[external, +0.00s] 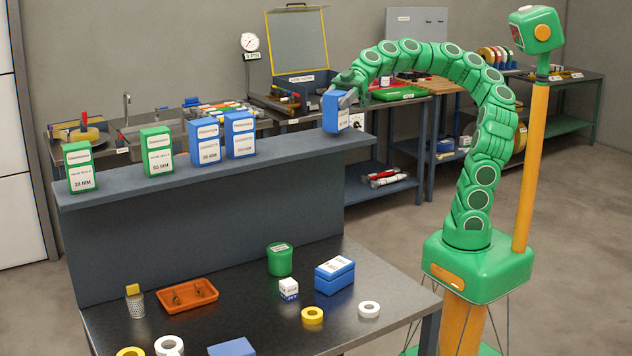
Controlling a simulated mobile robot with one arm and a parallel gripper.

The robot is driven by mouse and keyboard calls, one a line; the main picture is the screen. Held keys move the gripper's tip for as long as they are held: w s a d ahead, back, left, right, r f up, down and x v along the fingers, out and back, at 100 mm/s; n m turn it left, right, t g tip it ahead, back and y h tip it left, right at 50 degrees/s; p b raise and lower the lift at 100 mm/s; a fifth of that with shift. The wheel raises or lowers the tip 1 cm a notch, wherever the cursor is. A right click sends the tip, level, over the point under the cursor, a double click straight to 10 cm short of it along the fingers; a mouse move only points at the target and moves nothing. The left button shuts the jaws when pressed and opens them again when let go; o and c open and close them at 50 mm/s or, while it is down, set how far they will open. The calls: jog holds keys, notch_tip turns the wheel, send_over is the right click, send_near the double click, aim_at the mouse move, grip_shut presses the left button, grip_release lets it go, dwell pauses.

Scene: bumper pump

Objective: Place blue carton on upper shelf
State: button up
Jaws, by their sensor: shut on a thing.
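My gripper (346,95) is shut on a blue carton (331,114) with a white label. The carton is upright at the right end of the upper shelf (300,148), over its surface. I cannot tell whether its base touches the shelf. The gripper comes from the upper right and covers part of the carton's top and right side. Two more blue cartons, one (204,143) beside the other (240,134), stand on the shelf to the left. A green carton (157,152) and another green carton (79,166) stand farther left.
The shelf is bare between the held carton and the other blue cartons. The lower table (230,310) holds a blue box (335,278), a green canister (280,260), an orange tray (187,294) and several tape rolls. Benches with tools stand behind.

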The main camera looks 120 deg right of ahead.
jog(key=shift+f, duration=0.7)
jog(key=o, duration=1.1)
jog(key=shift+f, duration=0.1)
jog(key=shift+s+d+r, duration=0.1)
jog(key=shift+s+r, duration=0.2)
jog(key=v, duration=1.1)
jog(key=shift+s, duration=0.1)
